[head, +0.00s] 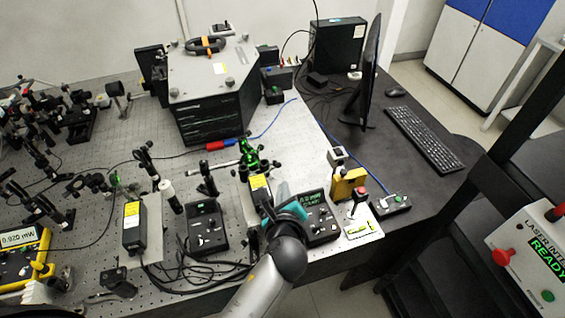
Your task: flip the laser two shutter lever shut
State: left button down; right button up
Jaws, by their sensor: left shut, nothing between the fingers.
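Two black laser heads with yellow labels stand near the front of the perforated bench: one at the left (132,228) and one further right (258,187). I cannot read which is laser two, and no shutter lever can be made out clearly. My left gripper (285,210), with teal parts, is shut and empty. In the picture it lies just below and right of the right laser head and overlaps the left side of a controller with a green display (318,212). The arm and gripper hide the front of that laser; contact cannot be told. My right gripper is not in view.
A second controller (205,228) stands between the laser heads, with loose black cables in front. A yellow box (349,184) and a red-button switch (361,196) stand at the bench's right edge. A large black enclosure (211,117) fills the back. Optics mounts crowd the left.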

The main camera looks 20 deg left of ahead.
pick_arm(q)
jog(key=shift+s, duration=0.15)
jog(key=shift+w, duration=0.25)
jog(key=b+x, duration=0.1)
jog(key=x, duration=0.8)
jog(key=shift+w+f, duration=0.2)
jog(key=shift+w, duration=0.05)
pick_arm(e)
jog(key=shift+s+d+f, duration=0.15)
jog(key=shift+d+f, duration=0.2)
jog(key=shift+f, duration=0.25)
pick_arm(q)
jog(key=shift+w+a, duration=0.1)
jog(key=shift+w, duration=0.05)
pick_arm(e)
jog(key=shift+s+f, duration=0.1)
